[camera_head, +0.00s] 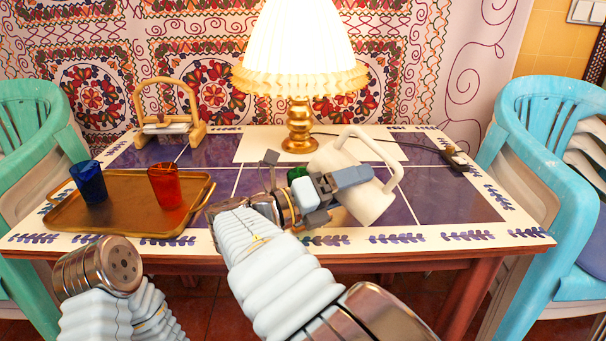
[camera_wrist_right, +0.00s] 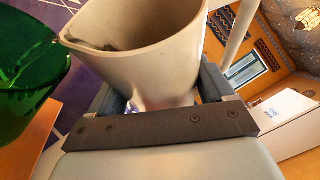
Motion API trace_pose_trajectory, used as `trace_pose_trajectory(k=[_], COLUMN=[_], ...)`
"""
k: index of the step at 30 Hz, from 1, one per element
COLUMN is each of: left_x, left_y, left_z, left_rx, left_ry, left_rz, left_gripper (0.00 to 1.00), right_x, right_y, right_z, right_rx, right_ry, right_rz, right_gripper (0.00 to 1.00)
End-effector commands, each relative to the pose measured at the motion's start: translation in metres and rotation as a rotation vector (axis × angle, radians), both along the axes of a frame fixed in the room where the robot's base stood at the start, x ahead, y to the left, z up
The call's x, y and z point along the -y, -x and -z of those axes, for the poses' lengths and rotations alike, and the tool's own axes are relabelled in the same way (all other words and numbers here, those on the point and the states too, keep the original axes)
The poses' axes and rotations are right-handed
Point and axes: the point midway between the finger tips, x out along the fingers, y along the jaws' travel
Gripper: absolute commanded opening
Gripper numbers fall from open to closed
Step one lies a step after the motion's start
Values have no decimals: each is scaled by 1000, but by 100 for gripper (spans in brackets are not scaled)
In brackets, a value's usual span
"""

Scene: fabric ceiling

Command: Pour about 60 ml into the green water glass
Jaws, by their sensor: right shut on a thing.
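A cream jug (camera_head: 368,203) with a big loop handle is held in my right gripper (camera_head: 332,186) above the right-middle of the table. It leans, with its handle at the upper right. In the right wrist view the jug (camera_wrist_right: 140,65) sits between the two fingers, its spout pointing left toward the green glass (camera_wrist_right: 28,75). The spout looks close to the glass rim; whether they touch I cannot tell. In the head view the green glass (camera_head: 297,174) is mostly hidden behind my right gripper. No liquid stream shows, and the levels are unclear. My left gripper is out of view.
A brown tray (camera_head: 130,214) at the table's left holds a blue glass (camera_head: 89,182) and a red glass (camera_head: 165,186). A lit lamp (camera_head: 300,125) stands behind the jug. A wooden-handled holder (camera_head: 168,122) stands at the back left. The table's right side is mostly clear.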

Motion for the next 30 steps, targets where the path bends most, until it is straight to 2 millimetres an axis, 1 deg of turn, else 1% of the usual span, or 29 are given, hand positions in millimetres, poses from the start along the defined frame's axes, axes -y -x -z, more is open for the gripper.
trace_pose_trajectory(k=[30], left_x=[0], left_y=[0], left_z=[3], left_rx=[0], left_ry=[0], left_rz=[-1], left_gripper=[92], right_x=[-2], right_y=[4], right_z=[-4], right_rx=[-18], right_ry=[26], right_rz=[0], right_gripper=[23])
